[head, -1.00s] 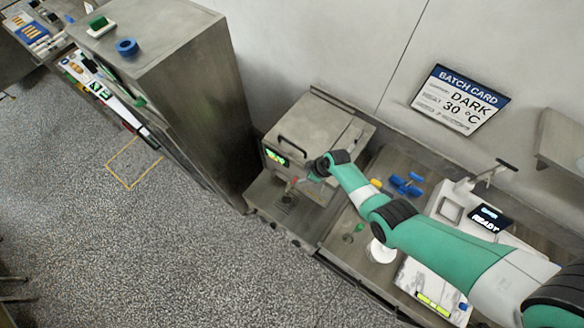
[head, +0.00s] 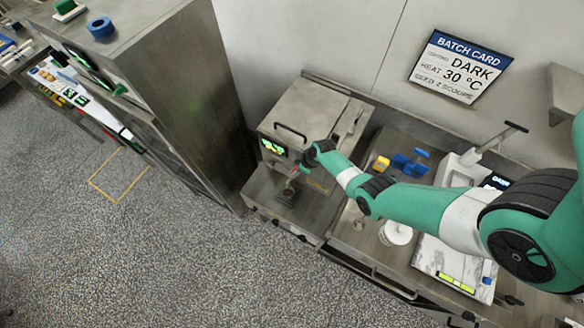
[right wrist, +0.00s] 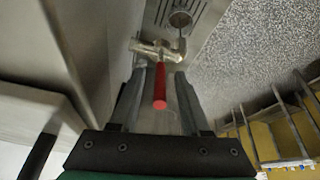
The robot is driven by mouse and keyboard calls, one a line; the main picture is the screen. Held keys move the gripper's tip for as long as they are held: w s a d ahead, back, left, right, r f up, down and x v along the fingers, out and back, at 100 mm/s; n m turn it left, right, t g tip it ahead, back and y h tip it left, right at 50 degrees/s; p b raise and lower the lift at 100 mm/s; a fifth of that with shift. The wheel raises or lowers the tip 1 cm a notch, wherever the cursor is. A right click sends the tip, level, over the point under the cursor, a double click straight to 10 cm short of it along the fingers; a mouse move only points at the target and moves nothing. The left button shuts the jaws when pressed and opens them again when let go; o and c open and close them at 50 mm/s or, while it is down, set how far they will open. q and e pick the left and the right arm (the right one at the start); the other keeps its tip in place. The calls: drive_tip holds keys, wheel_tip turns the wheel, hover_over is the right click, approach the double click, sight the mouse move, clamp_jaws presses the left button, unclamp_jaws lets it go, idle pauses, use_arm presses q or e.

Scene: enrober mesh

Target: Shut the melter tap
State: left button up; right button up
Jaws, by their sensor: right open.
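The melter (head: 312,112) is a steel box with a dark lid handle and a small lit green display. Its tap (right wrist: 160,48) is a brass-coloured fitting with a red lever (right wrist: 161,92), seen in the right wrist view above a drain grate. The lever points toward the wrist camera. My right gripper (right wrist: 158,78) is open, with one finger on each side of the red lever; I cannot tell whether either touches it. In the head view my right gripper (head: 299,171) is at the melter's front, small and partly hidden by its wrist. My left gripper is not in view.
A tall steel cabinet (head: 190,95) stands left of the melter. To the right are blue pieces (head: 410,165), a yellow block (head: 381,164), a white round item (head: 396,232) and a marble-like slab (head: 440,262). A batch card (head: 459,67) hangs on the wall.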

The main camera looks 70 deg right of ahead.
clamp_jaws()
idle(1.4)
